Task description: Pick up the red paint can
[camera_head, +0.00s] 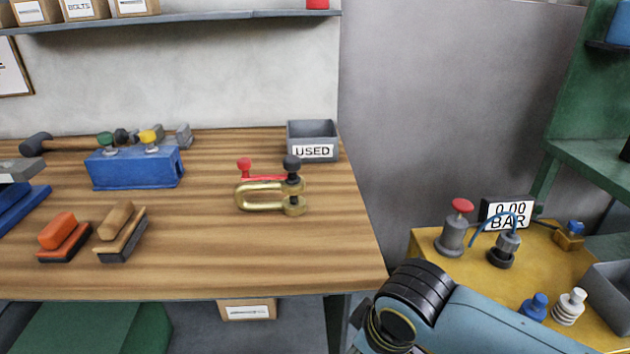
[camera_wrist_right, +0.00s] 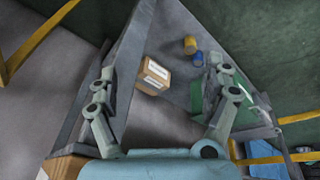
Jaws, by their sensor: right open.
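A small red object (camera_head: 317,4) stands on the wall shelf near its right end in the head view. The top edge of the picture cuts it off, so I cannot tell for sure that it is the red paint can. No red can shows in the right wrist view. My right gripper (camera_wrist_right: 164,74) is open, with nothing between its fingers. In the head view my right arm comes in at the lower right, beside the workbench's right end, far below the shelf. My left gripper is not in view.
The wooden workbench (camera_head: 190,275) holds a blue vise block (camera_head: 135,167), brushes, a brass shackle (camera_head: 262,196) and a grey USED bin (camera_head: 312,141). A yellow table (camera_head: 480,290) with pump parts stands right. The wrist view shows a cardboard box (camera_wrist_right: 153,76), yellow can (camera_wrist_right: 190,45) and blue can (camera_wrist_right: 198,58).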

